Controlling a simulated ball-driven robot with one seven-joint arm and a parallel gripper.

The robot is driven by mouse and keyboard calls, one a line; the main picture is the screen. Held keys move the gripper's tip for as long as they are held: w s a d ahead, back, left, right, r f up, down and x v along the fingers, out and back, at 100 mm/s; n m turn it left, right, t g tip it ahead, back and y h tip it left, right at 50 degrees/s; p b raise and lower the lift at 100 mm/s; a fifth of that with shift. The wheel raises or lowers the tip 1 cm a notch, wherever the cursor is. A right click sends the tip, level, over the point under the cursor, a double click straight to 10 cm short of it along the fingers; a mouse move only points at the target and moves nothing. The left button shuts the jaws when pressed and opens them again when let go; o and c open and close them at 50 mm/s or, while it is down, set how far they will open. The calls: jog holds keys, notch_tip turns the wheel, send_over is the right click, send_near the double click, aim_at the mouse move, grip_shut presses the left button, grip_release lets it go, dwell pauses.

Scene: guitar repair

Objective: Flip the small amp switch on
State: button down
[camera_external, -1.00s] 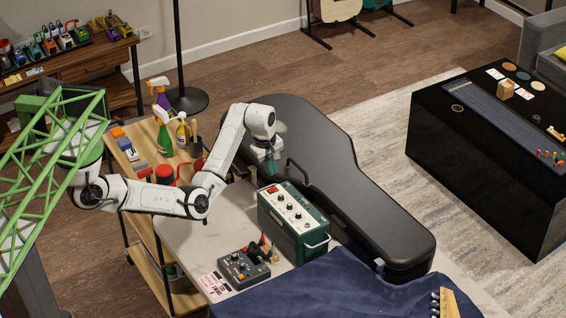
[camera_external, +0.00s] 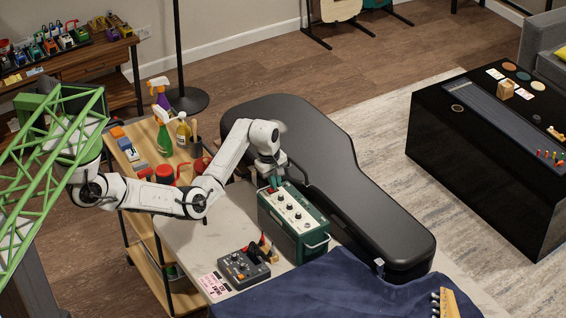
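The small amp (camera_external: 293,222) is a green box with a pale top panel that carries several dark knobs. It stands upright on the pale worktable. A red switch (camera_external: 272,190) sits at the far left end of its top panel, partly hidden by my gripper. My gripper (camera_external: 274,184) points down right at the switch end of the amp, with its green fingertips at or just above the panel. I cannot tell whether it touches the switch. The fingers are too small and overlapped to show whether they are open or shut. The switch's position cannot be made out.
A black guitar case (camera_external: 375,205) lies close behind the amp. A grey pedal box (camera_external: 243,267) stands in front of it, beside a blue cloth (camera_external: 345,290). A wooden cart (camera_external: 150,240) with spray bottles (camera_external: 183,130) stands at the left. Bare tabletop (camera_external: 200,240) shows left of the amp.

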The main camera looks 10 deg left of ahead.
aim_at(270, 190)
jog(key=shift+s+a+f, duration=0.15)
jog(key=shift+s+f, duration=0.05)
jog(key=shift+f, duration=0.3)
jog(key=shift+s+a+p, duration=0.2)
jog(key=shift+s+p, duration=0.05)
jog(key=shift+p, duration=0.55)
jog(key=shift+s+a+p, duration=0.25)
jog(key=shift+p, duration=0.2)
jog(key=shift+a+r+p, duration=0.1)
jog(key=shift+r+p, duration=0.35)
jog(key=shift+p, duration=0.05)
notch_tip(270, 190, up, 5)
jog(key=p, duration=0.4)
jog(key=shift+w+f, duration=0.1)
notch_tip(270, 190, up, 9)
jog(key=b, duration=0.2)
jog(key=shift+s+a, duration=0.2)
jog(key=shift+s, duration=0.1)
